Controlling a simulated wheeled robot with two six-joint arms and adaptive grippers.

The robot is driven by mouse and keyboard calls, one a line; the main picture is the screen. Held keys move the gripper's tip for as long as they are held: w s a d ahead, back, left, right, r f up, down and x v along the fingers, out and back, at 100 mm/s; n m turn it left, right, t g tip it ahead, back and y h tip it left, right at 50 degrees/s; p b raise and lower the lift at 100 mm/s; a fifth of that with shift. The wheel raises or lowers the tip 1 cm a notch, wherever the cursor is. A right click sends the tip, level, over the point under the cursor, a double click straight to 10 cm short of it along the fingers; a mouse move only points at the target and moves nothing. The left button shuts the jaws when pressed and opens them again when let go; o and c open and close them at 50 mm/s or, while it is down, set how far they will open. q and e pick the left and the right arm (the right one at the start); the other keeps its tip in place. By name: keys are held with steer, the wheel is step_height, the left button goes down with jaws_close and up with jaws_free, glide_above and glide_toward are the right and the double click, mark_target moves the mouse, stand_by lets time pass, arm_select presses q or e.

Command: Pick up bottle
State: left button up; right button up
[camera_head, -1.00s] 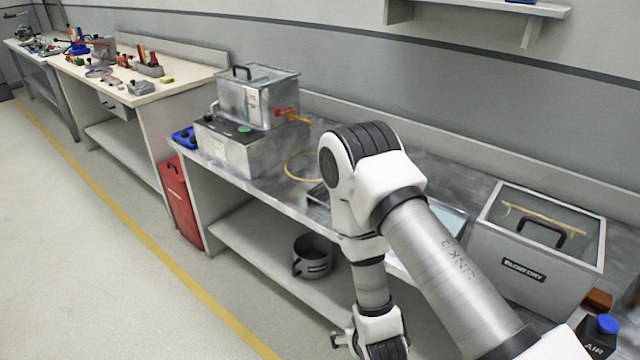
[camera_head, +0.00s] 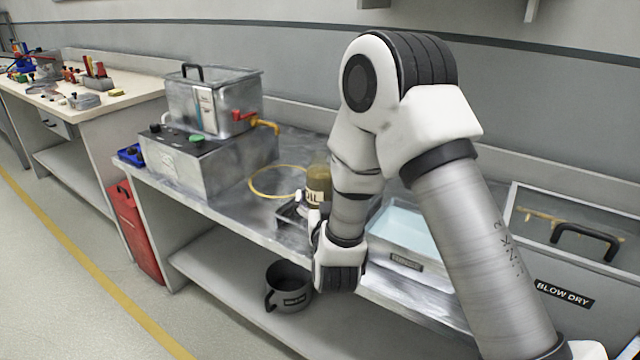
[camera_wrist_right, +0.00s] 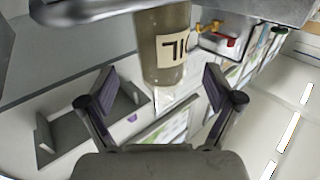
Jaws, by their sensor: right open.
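The bottle (camera_head: 318,179) is brownish with a pale label reading "OIL". It stands on the metal bench, close beside my right forearm, which covers part of it. In the right wrist view the bottle (camera_wrist_right: 164,62) hangs in from the top edge, its label upside down. My right gripper (camera_wrist_right: 157,85) is open, with one dark finger to each side below the bottle and nothing held. The bottle lines up with the gap, but I cannot tell how far ahead it is. In the head view the fingers are mostly hidden by my wrist. My left gripper is not in view.
A blue-lined tray (camera_head: 405,232) lies right of my forearm, and a "BLOW DRY" box (camera_head: 565,292) stands further right. A metal tank unit (camera_head: 207,160) and a yellow loop (camera_head: 268,181) are to the left. A grey mug (camera_head: 288,288) sits on the lower shelf.

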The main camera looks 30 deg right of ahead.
mark_target(321, 193)
steer(key=x, duration=0.5)
steer(key=shift+w+f, duration=0.2)
steer(key=shift+f, duration=0.2)
steer(key=shift+a+r, duration=0.1)
steer(key=c, duration=1.5)
